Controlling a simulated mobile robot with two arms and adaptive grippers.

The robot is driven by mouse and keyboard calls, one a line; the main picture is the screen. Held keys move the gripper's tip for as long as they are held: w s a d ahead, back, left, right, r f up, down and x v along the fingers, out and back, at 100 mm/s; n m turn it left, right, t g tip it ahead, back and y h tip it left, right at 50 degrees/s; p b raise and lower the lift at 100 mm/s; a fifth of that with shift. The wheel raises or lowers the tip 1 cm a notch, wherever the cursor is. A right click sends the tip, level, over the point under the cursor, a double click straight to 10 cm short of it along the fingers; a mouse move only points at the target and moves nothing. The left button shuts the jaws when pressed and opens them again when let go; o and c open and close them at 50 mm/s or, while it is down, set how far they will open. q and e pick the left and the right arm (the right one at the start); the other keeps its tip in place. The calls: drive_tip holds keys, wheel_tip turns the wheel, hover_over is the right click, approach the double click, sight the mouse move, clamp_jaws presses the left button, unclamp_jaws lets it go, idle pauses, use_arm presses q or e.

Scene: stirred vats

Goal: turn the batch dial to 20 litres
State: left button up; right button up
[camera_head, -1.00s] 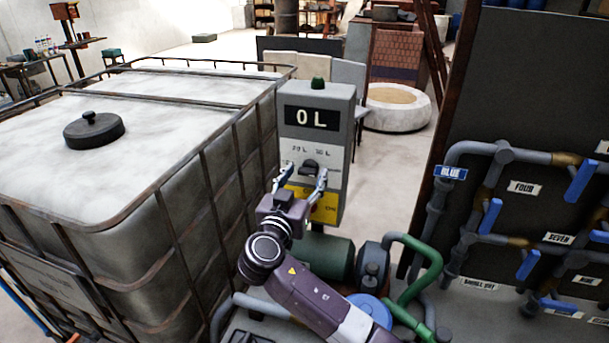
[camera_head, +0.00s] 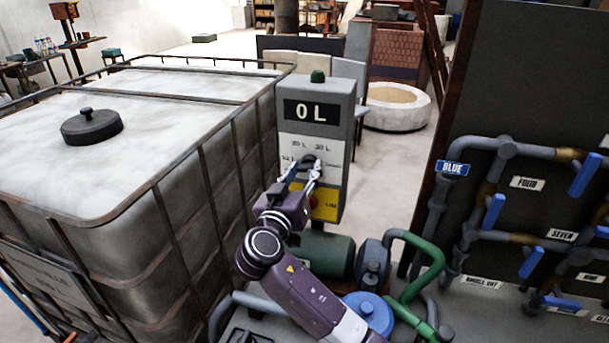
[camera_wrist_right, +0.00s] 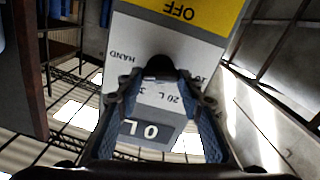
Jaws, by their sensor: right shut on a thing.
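The batch dial (camera_head: 308,161) is a dark knob on the white panel of the grey control box (camera_head: 348,140). In the right wrist view the dial (camera_wrist_right: 159,66) shows as a black knob between the two fingertips. My right gripper (camera_head: 303,172) is shut on it. The printed marks around it include 20 L and HAND, upside down in the wrist view. Which mark the dial points to cannot be told. The display (camera_head: 312,113) above reads 0 L. My left gripper is not in view.
A yellow panel (camera_head: 325,205) marked OFF in the wrist view lies below the dial. A large caged white tank (camera_head: 190,95) stands close on the left. Pipes with blue valve handles (camera_head: 585,174) are on the dark board at right. A green motor (camera_head: 325,255) sits below.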

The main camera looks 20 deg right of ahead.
drive_tip(key=shift+a+n, duration=0.1)
drive_tip(key=shift+n, duration=0.9)
drive_tip(key=n, duration=0.2)
drive_tip(key=shift+n, duration=0.4)
drive_tip(key=n+p, duration=0.2)
drive_tip(key=n, duration=0.3)
drive_tip(key=shift+w+a+f, duration=0.1)
drive_tip(key=n+p, duration=0.4)
drive_tip(key=n, duration=0.2)
drive_tip(key=shift+f+n, duration=0.1)
drive_tip(key=shift+n, duration=0.3)
drive_tip(key=n+p, duration=0.2)
drive_tip(key=n, duration=0.1)
drive_tip(key=shift+f, duration=0.15)
drive_tip(key=shift+f+n+p, duration=0.15)
drive_tip(key=shift+n+p, duration=0.25)
drive_tip(key=shift+n, duration=0.3)
drive_tip(key=shift+f, duration=0.1)
